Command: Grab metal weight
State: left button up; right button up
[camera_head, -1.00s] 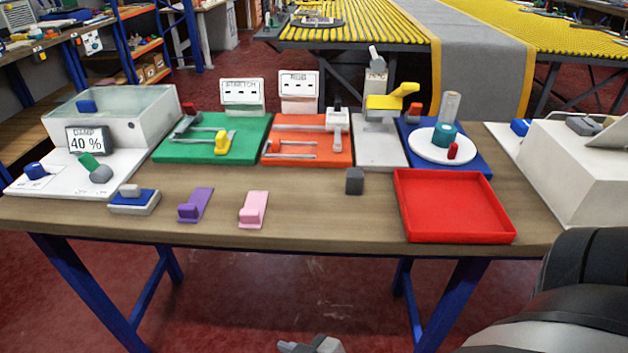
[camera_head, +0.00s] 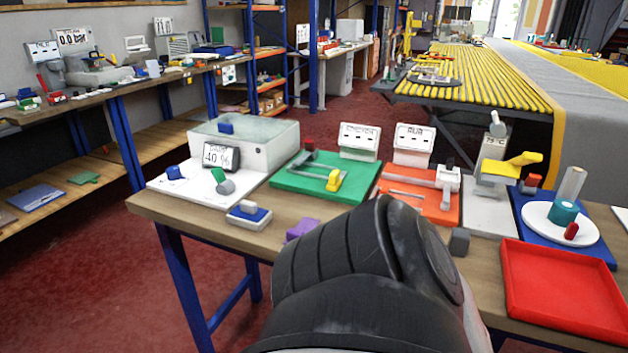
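A small dark grey cube (camera_head: 459,242), which looks like the metal weight, sits on the wooden workbench just left of the red tray (camera_head: 560,288). It stands in front of the orange board (camera_head: 425,205). A large black link of my own arm fills the lower middle of the view, close to the camera, and covers part of the bench left of the cube. Neither of my grippers shows in this view.
A purple block (camera_head: 301,229) is partly hidden by my arm. A blue and grey block (camera_head: 249,215), a green board (camera_head: 312,178) and a clear-walled tank (camera_head: 262,143) stand at left. A white disc (camera_head: 545,222) on a blue board is at right. Floor left of the bench is clear.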

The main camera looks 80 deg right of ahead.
aim_at(461, 238)
jog(key=k, duration=0.95)
jog(key=z, duration=0.35)
